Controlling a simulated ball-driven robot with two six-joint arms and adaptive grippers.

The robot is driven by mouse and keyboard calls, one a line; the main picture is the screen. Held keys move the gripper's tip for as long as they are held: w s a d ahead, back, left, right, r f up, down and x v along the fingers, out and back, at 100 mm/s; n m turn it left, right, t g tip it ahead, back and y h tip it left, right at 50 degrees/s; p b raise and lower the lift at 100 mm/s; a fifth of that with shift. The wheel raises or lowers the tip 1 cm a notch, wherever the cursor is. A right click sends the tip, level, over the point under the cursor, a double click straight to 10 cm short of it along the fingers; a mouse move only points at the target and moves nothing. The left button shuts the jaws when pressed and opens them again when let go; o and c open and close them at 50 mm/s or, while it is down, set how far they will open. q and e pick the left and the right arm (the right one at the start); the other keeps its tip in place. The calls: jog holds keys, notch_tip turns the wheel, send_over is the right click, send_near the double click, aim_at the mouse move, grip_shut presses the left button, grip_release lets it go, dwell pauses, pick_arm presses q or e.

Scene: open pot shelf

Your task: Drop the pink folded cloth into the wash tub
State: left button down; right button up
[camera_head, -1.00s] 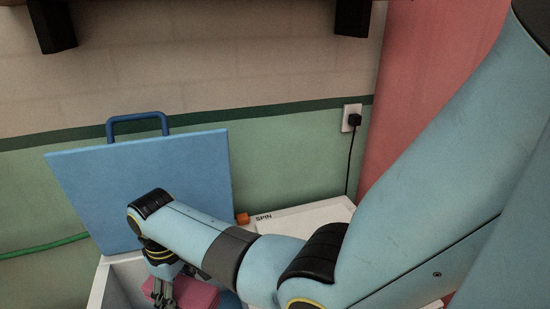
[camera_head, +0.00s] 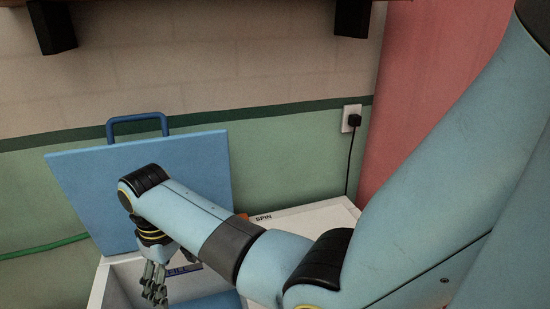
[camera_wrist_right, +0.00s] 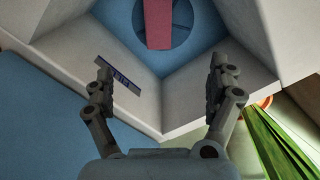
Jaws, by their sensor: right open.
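The pink folded cloth (camera_wrist_right: 158,22) is inside the wash tub, over its blue bottom with a round blue disc, in the right wrist view. It looks apart from my fingers, and its far end is cut off by the frame edge. The wash tub (camera_wrist_right: 190,90) has pale walls; its rim (camera_head: 101,283) shows at the lower left of the head view. My right gripper (camera_head: 155,287) points down over the tub. In the wrist view the gripper (camera_wrist_right: 163,80) is open, with nothing between its fingers. The cloth is hidden in the head view. My left gripper is not in view.
The blue lid (camera_head: 95,190) with a dark blue handle stands upright behind the tub. A white panel marked SPIN (camera_head: 320,213) lies to the right, partly behind my arm. A green hose (camera_head: 45,247) runs at the left. A plugged-in cord (camera_head: 350,165) hangs on the wall.

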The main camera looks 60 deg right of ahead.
notch_tip(320, 180, up, 7)
dwell(0.3)
dwell(0.5)
